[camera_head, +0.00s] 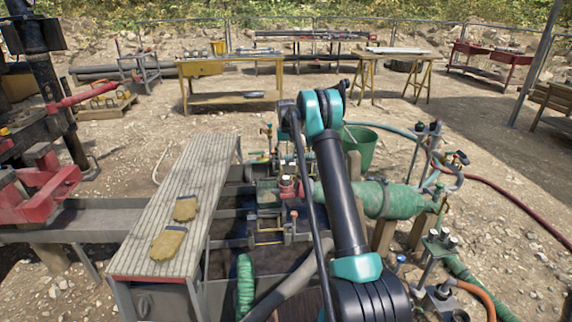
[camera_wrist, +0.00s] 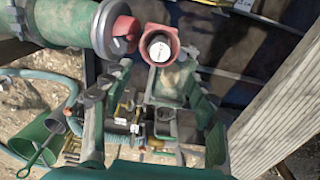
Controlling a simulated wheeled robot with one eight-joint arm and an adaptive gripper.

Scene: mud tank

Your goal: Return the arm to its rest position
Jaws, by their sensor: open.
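My arm (camera_head: 340,190) reaches forward from the bottom of the head view over the pump equipment, with its elbow bent high. My gripper (camera_wrist: 153,118) shows in the wrist view with its two fingers apart and nothing visible held between them. Below and beyond the fingers is the pump machinery, with a red square fitting (camera_wrist: 172,52) around a round cap. A green cylinder (camera_wrist: 62,22) with a red end lies at the upper left of the wrist view. I cannot make out the gripper in the head view.
A grey slatted walkway (camera_head: 200,160) with yellow gloves (camera_head: 168,242) stands left of the arm. A green bucket (camera_head: 360,145) stands behind the arm. Hoses and valves crowd the right side. A yellow workbench (camera_head: 225,99) stands farther back, with open gravel before it.

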